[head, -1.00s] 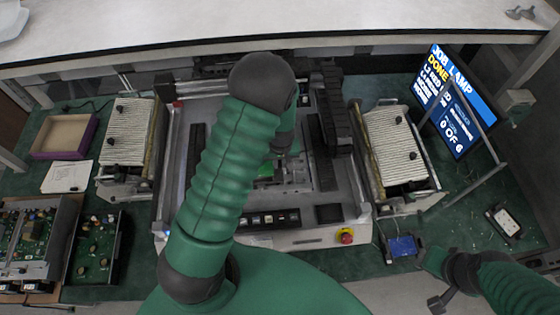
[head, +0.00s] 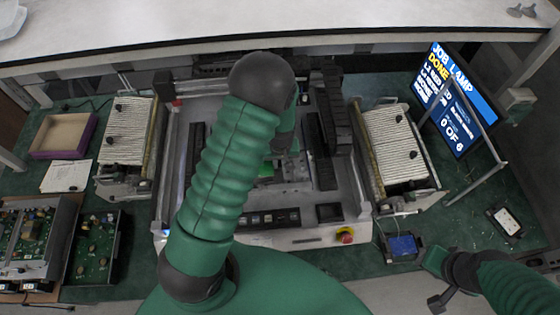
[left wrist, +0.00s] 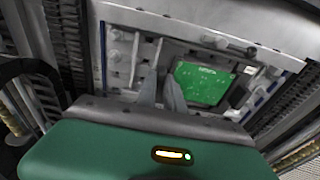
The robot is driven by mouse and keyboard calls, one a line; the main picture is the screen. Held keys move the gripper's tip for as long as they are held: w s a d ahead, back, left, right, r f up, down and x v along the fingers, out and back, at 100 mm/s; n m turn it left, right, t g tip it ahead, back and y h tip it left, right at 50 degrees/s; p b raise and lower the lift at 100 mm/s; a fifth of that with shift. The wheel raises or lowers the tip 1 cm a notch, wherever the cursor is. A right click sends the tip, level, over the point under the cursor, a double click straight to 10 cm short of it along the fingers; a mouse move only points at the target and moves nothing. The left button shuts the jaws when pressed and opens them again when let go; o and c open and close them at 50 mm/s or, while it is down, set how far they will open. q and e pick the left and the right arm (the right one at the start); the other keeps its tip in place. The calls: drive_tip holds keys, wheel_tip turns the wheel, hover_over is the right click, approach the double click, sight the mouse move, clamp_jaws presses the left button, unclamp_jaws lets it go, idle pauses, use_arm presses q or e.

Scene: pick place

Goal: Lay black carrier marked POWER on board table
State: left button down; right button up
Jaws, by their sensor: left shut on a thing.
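My left gripper (left wrist: 162,90) shows in the left wrist view, with its two grey fingers close together at the left edge of a green circuit board (left wrist: 203,84). The board has a dark edge (left wrist: 240,92), seemingly the black carrier, and the fingers are shut on it; no POWER marking is readable.
Ribbed racks (head: 127,130) and (head: 392,140) flank the machine. A red button (head: 346,236) sits on its front edge. A monitor (head: 455,100) stands at the right. A blue device (head: 402,246) lies near my right arm. Circuit boards (head: 95,245) and a cardboard tray (head: 62,134) are at the left.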

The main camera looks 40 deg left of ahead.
use_arm(q)
drive_tip(key=shift+f, duration=0.1)
drive_tip(key=shift+f+b, duration=0.35)
idle(0.5)
drive_tip(key=c, duration=1.4)
unclamp_jaws()
drive_tip(key=c, duration=0.3)
drive_tip(key=shift+c, duration=0.2)
